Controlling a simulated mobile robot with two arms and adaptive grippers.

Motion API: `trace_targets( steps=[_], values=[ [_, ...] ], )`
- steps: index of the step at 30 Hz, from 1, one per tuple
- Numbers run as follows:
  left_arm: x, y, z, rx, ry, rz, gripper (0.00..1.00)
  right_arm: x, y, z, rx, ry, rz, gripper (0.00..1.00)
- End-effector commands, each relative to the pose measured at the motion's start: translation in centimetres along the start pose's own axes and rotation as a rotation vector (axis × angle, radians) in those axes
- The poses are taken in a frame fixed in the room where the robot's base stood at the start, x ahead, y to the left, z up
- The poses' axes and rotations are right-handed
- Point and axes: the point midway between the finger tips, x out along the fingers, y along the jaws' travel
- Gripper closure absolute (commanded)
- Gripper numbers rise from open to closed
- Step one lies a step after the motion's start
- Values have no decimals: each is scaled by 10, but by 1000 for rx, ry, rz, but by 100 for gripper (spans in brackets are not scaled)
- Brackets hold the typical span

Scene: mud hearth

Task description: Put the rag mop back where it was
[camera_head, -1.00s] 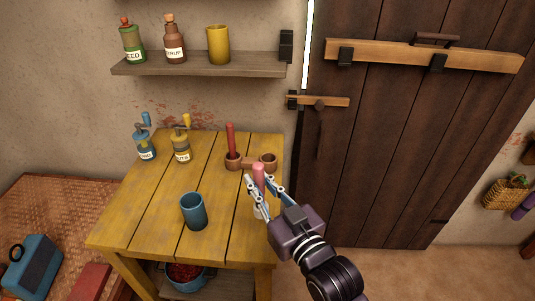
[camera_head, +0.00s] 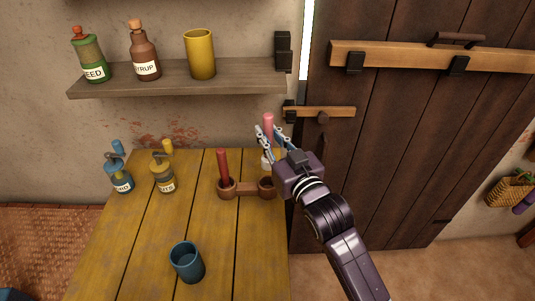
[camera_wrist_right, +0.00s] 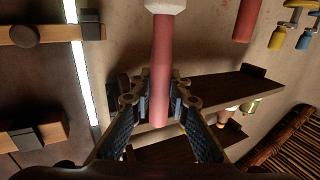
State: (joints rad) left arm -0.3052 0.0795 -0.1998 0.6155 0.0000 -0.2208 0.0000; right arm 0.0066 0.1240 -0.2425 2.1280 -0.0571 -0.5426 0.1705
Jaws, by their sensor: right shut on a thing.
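The rag mop (camera_head: 268,120) has a pink handle and a white head and hangs upright in my right gripper (camera_head: 269,138). The gripper is shut on its handle, which also shows between the fingers in the right wrist view (camera_wrist_right: 161,70). The mop's white lower end (camera_head: 266,161) appears just above the right cup (camera_head: 267,188) of a brown two-cup holder (camera_head: 246,189). A dark red stick (camera_head: 222,166) stands in the holder's left cup; a red handle (camera_wrist_right: 246,18) shows in the wrist view too. My left gripper is out of view.
The holder stands on a yellow plank table (camera_head: 140,240) with a blue cup (camera_head: 187,262), a blue pump bottle (camera_head: 120,174) and a yellow one (camera_head: 162,176). A shelf (camera_head: 185,79) with bottles and a yellow cup is above. A dark door (camera_head: 400,150) stands right.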

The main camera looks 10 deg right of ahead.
Motion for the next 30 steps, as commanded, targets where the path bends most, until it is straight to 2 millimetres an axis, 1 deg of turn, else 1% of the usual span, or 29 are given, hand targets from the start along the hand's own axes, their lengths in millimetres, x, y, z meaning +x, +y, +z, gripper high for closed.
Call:
trace_targets(
  steps=[5,10,13,16,20,30],
  values=[
    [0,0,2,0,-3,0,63,0,0,18,1,-1,1,100],
    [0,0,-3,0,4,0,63,0,0,42,1,-2,0,100],
    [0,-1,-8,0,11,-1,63,0,0,46,1,2,0,100],
    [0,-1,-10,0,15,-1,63,0,0,46,0,3,0,100],
    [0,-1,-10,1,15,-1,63,0,0,46,0,3,0,100],
    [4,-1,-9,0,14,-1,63,0,0,57,1,2,0,100]
  ],
)
